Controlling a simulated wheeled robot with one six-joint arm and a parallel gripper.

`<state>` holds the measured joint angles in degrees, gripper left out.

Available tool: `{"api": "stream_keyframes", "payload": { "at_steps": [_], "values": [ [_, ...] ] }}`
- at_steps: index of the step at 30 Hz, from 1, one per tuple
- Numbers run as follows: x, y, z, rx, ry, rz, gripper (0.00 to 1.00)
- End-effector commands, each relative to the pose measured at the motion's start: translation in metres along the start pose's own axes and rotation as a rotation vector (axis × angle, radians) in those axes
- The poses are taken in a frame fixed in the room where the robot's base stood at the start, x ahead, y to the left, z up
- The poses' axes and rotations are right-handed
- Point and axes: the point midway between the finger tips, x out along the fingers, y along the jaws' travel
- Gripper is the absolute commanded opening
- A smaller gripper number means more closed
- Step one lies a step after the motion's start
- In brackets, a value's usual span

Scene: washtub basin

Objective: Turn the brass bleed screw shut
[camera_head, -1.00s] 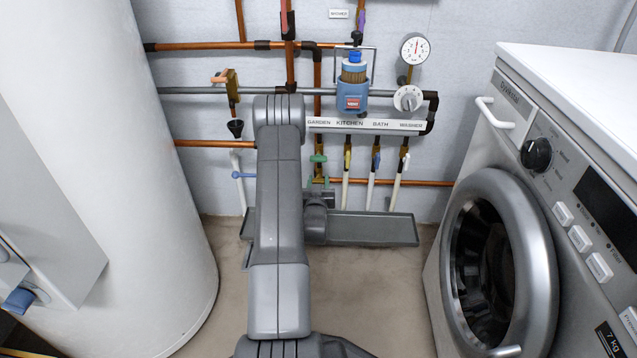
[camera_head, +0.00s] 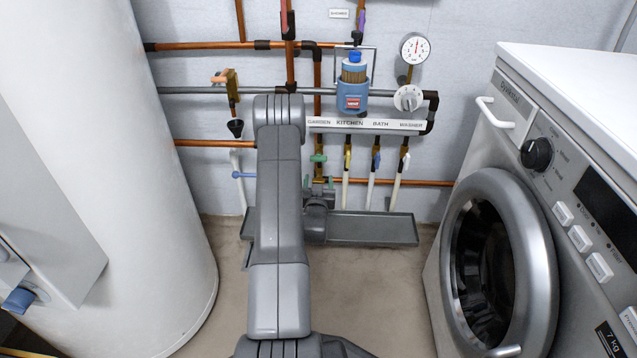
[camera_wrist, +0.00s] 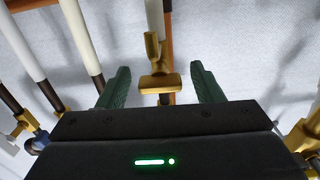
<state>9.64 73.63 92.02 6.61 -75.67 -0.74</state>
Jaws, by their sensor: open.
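A brass T-shaped fitting (camera_wrist: 159,82) shows between my fingers in the wrist view. It looks like the bleed screw, but I cannot be sure. My gripper (camera_wrist: 160,88) is open, with one green finger on each side of the brass fitting and a visible gap on both sides. In the head view my gripper (camera_head: 318,183) is low at the wall, partly hidden by my wrist.
Several labelled branches hang from the manifold (camera_head: 366,125), with white pipes close on the right. A grey tray (camera_head: 372,229) lies below. The washing machine (camera_head: 500,260) stands right and a white tank (camera_head: 130,150) left. Floor between them is clear.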

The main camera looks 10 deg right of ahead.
Motion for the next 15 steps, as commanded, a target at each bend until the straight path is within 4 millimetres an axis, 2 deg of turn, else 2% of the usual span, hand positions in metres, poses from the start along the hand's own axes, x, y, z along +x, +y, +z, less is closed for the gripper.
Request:
{"api": "stream_keyframes", "payload": {
  "at_steps": [5, 8, 15],
  "values": [
    [-0.004, 0.0, -0.001, 0.0, -0.001, 0.0, 0.6],
    [-0.015, 0.0, -0.001, -0.001, -0.002, 0.0, 0.6],
    [-0.068, -0.001, -0.001, -0.001, -0.006, -0.002, 0.6]
  ]
}}
